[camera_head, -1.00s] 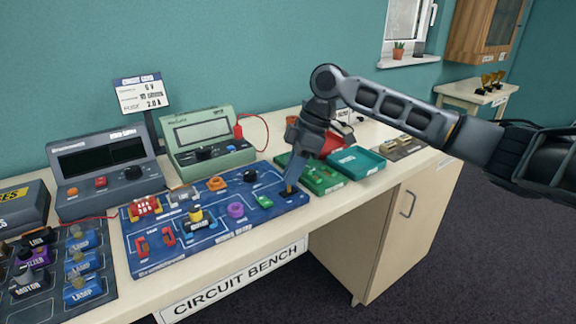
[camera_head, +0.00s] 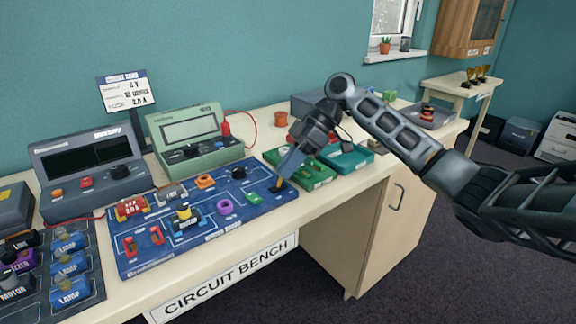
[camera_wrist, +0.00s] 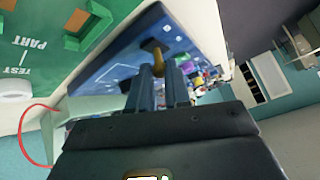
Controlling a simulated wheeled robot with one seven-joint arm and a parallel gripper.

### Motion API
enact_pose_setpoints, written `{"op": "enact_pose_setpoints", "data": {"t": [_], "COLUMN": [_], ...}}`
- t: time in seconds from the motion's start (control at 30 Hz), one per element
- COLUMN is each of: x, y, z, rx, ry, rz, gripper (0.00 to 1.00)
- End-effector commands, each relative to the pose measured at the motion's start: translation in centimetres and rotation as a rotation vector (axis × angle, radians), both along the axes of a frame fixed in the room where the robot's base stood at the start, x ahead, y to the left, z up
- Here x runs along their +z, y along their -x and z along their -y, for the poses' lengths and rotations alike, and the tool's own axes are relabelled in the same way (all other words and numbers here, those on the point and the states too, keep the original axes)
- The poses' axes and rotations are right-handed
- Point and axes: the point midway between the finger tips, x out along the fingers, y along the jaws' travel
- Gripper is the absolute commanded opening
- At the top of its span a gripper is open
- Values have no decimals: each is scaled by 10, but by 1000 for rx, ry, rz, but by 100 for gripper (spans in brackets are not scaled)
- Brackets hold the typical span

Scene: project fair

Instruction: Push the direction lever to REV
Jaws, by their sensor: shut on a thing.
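The blue circuit board (camera_head: 150,258) lies on the bench. My gripper (camera_head: 281,181) reaches down to its right end, fingers slanting down and left. In the wrist view, my gripper (camera_wrist: 158,82) is shut on a brass-coloured lever (camera_wrist: 157,62), which I take as the direction lever. The lever rises from a dark mount (camera_wrist: 151,45) on the blue board. The fingers hide part of the lever, and no REV marking is readable, so I cannot tell its position.
The green tray (camera_head: 317,180) and teal tray (camera_head: 351,158) stand just right of the board. The green meter (camera_head: 197,146) and dark power supply (camera_head: 92,165) stand behind it. Several parts sit on the board, including a purple ring (camera_head: 225,207) left of my gripper.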

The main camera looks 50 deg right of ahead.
Motion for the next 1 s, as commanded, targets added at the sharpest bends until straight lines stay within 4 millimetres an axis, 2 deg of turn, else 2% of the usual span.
{"op": "enact_pose_setpoints", "data": {"t": [0.13,0.17,0.4,0.73,1.0], "x": [-1,-1,-1,4,34], "y": [1,1,0,2,13], "z": [0,0,0,4,30], "rx": [1,1,0,-1,-3], "ry": [-1,-1,0,1,1], "rz": [-4,-4,-3,-1,-1], "gripper": [0,20,43,43,43]}}
